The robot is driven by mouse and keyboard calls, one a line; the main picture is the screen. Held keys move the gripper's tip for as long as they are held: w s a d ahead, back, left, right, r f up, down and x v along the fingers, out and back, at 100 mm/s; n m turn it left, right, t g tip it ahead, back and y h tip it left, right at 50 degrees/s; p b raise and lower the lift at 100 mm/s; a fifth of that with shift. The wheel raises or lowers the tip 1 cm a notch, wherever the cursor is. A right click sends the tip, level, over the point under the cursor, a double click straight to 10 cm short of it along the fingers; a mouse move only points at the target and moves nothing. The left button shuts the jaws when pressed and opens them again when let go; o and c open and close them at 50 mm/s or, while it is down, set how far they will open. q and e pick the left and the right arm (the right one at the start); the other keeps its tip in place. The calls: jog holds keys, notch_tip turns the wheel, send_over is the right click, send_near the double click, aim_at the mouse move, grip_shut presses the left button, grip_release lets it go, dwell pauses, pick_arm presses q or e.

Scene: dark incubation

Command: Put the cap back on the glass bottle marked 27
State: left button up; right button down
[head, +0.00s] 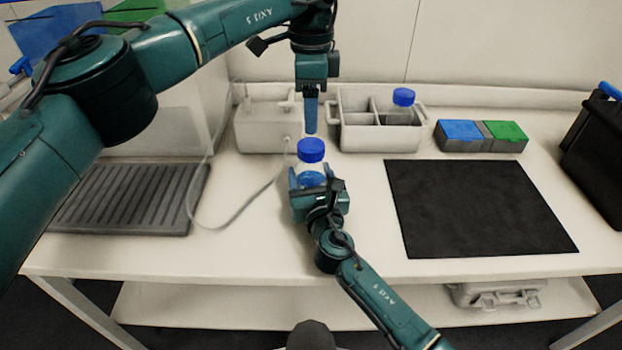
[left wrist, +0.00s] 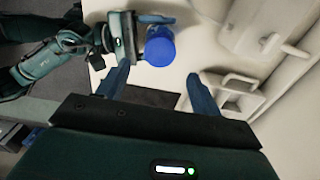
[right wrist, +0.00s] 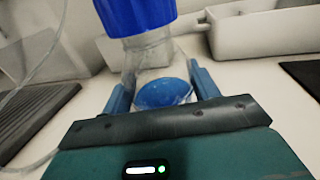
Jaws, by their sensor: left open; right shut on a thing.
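A clear glass bottle (head: 311,176) with blue contents stands upright in my right gripper (head: 318,186), which is shut around its body; it also shows in the right wrist view (right wrist: 150,55). A blue cap (head: 311,150) sits at the top of its neck; whether it is screwed tight I cannot tell. The cap shows from above in the left wrist view (left wrist: 160,49). No number is readable. My left gripper (head: 311,118) points down, open and empty, just above and behind the cap in the head view; its fingers (left wrist: 158,90) are apart.
A white divided carrier (head: 350,137) at the back holds another blue-capped bottle (head: 403,98). A white box (head: 262,135) with a cable stands left of it. Blue and green boxes (head: 481,136), a black mat (head: 470,210) and a ribbed grey tray (head: 125,198) lie around. The front middle bench is clear.

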aim_at(311, 145)
pick_arm(q)
jog(key=shift+f, duration=4.05)
